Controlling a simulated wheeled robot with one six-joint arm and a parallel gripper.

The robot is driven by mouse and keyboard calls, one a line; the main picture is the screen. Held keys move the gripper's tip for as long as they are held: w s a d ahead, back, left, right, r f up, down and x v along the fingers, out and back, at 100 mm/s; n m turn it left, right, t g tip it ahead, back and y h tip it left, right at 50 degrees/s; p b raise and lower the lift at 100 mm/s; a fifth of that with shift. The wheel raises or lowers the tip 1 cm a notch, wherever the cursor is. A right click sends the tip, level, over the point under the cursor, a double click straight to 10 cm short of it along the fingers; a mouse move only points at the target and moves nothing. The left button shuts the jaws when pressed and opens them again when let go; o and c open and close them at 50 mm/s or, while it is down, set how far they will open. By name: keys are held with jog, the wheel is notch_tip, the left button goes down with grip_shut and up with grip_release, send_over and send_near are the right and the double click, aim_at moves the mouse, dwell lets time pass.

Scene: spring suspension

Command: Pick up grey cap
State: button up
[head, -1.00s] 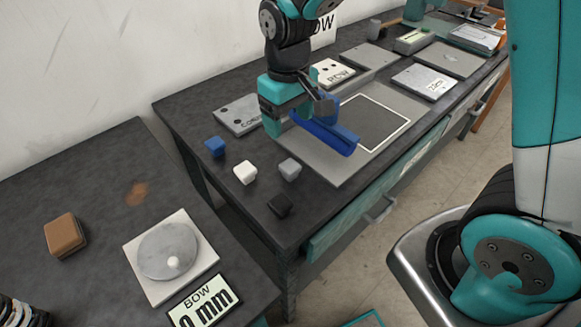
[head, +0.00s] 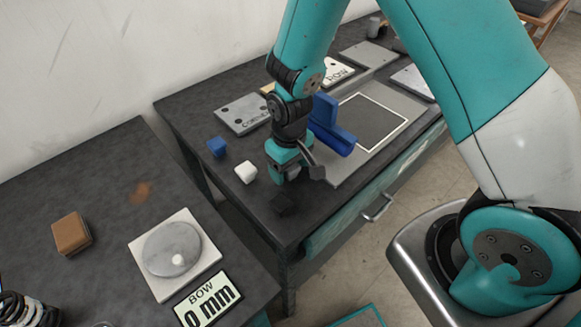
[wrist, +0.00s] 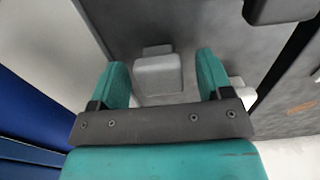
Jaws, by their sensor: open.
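The grey cap (wrist: 158,76) shows in the wrist view, between my two teal fingers, with a gap on each side. In the head view my gripper hides most or all of it. My gripper (head: 290,172) is open and points down over the spot between the white cap and the black cap. It also shows in the wrist view (wrist: 163,74). I cannot tell whether the fingertips have come down level with the cap.
The white cap (head: 245,172) is close to the left of my gripper, the blue cap (head: 217,147) farther left. The black cap (head: 283,204) lies in front, near the table edge. A blue holder (head: 333,137) stands close on the right, on the grey plate (head: 407,100).

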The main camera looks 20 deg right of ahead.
jog(key=c, duration=1)
jog(key=shift+r, duration=0.15)
